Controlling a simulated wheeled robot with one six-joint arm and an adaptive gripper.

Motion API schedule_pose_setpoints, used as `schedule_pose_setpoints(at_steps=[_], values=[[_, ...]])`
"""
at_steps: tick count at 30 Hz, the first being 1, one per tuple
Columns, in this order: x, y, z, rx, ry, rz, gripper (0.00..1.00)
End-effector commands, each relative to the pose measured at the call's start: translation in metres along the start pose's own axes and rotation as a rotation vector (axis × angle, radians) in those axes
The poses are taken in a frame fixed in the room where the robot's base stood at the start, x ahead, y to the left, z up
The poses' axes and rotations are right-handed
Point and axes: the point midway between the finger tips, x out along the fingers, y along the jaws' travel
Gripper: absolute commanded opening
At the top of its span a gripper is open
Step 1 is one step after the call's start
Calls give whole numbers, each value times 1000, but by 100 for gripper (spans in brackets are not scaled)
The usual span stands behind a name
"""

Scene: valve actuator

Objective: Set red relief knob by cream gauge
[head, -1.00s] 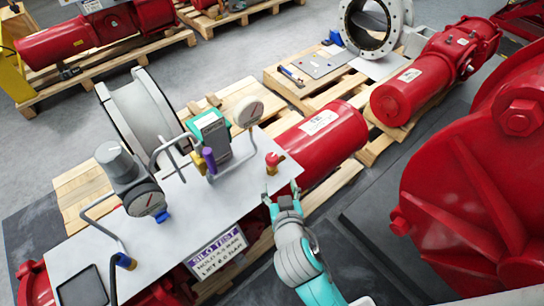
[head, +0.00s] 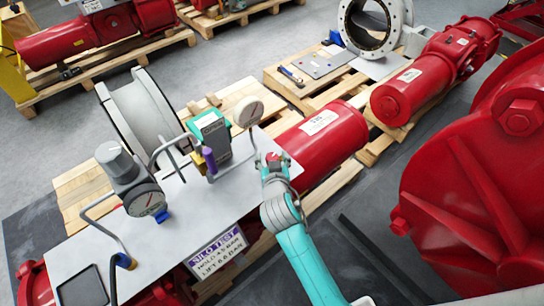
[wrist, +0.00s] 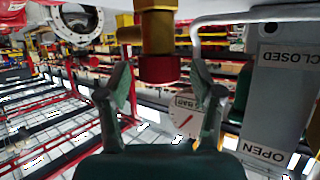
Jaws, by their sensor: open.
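The red relief knob (head: 273,156) sits near the right end of the white panel, partly covered by my gripper in the head view. In the wrist view the red knob (wrist: 159,69) is on a brass body (wrist: 158,30). My gripper (head: 273,162) is open, with one finger on each side of the knob. In the wrist view a gap shows between the knob and each finger of my gripper (wrist: 160,82). The cream gauge (head: 248,111) stands behind and left of the knob. It also shows in the wrist view (wrist: 186,118), partly behind the right finger.
A teal box (head: 210,135), bent pipes and a grey regulator with a dark gauge (head: 144,199) stand on the white panel (head: 190,215) to the left. A red cylinder (head: 325,140) lies right of the knob.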

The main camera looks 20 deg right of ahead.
Motion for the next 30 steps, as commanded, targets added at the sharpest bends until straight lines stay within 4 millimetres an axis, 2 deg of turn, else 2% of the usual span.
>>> schedule_pose_setpoints(at_steps=[4, 12, 14, 18, 20, 30], values=[[8, 0, -1, 0, 1, 0, 66], [9, 0, 0, 0, 1, 0, 66], [8, 0, 0, 0, 1, 0, 53], [8, 0, 0, 0, 1, 0, 18], [8, 0, 0, 0, 1, 0, 5], [9, 2, 1, -26, -6, -61, 5]])
